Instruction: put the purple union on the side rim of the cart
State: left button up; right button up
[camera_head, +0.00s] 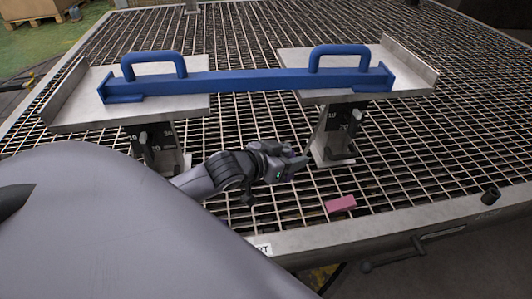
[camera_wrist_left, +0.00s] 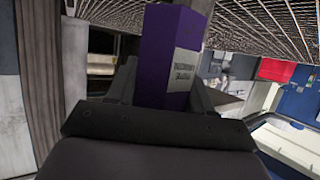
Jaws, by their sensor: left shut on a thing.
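My left gripper (camera_head: 294,162) is over the grid near the front, between the two stands. In the left wrist view its fingers (camera_wrist_left: 165,85) are shut on the purple union (camera_wrist_left: 170,50), a purple block-like piece with a pale label on its side. In the head view I can barely make out the held piece behind the fingers. The cart's metal side rim (camera_head: 390,228) runs along the front edge, below and to the right of the gripper. My right gripper is in neither view.
A blue beam with two handles (camera_head: 250,80) lies across two metal stands behind the gripper. A pink block (camera_head: 341,204) lies on the grid near the front rim.

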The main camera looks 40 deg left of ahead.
pick_arm(q)
notch_tip(320, 180, down, 20)
jog(key=b, duration=0.9)
jog(key=shift+w+r, duration=0.1)
jog(key=shift+r, duration=0.1)
jog(key=shift+f, duration=0.25)
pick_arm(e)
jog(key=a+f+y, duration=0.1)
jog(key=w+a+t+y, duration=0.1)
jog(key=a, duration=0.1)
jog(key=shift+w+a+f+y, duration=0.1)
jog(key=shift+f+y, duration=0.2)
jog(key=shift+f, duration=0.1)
pick_arm(q)
jog(key=shift+f, duration=0.2)
jog(key=o, duration=1.3)
